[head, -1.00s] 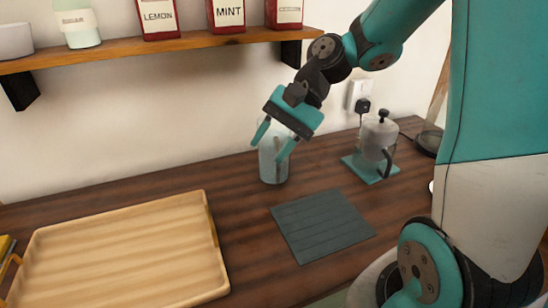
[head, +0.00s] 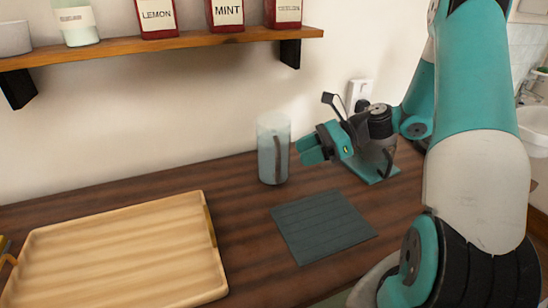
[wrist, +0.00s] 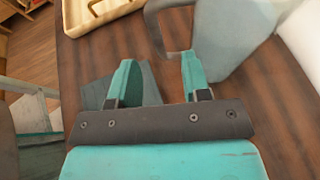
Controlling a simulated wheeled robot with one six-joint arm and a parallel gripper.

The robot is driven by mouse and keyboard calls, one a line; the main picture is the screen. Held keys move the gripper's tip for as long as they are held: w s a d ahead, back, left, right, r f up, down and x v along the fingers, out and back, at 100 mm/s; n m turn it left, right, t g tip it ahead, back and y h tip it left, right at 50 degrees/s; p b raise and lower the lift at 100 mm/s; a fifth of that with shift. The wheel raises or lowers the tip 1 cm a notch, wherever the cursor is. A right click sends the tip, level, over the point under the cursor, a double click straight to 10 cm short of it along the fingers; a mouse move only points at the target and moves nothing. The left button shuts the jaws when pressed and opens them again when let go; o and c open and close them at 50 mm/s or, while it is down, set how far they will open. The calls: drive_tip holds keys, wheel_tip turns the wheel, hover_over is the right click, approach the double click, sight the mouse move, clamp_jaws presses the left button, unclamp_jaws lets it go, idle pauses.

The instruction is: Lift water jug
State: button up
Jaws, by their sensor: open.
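The water jug (head: 271,150) is a tall, pale translucent cylinder with a dark handle on its right side. It stands upright on the dark wooden counter near the wall. My gripper (head: 306,147) is open and empty, just right of the jug, with its fingers pointing left toward the handle side. In the wrist view the jug (wrist: 225,35) is close at the upper right, its grey handle ahead of my two teal fingers (wrist: 160,80). The handle does not appear to lie between the fingers.
A wooden tray (head: 212,282) lies at the left front. A dark slatted mat (head: 322,226) lies in front of my gripper. A shelf (head: 150,47) with tins (head: 226,15) runs above.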

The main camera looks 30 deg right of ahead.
sight(277, 178)
drive_tip(key=x, duration=0.7)
drive_tip(key=shift+s+a+f, duration=0.1)
drive_tip(key=shift+a+f, duration=0.2)
drive_tip(key=shift+a, duration=0.05)
drive_tip(key=shift+c, duration=0.4)
clamp_jaws()
idle(0.6)
drive_tip(key=shift+r, duration=0.1)
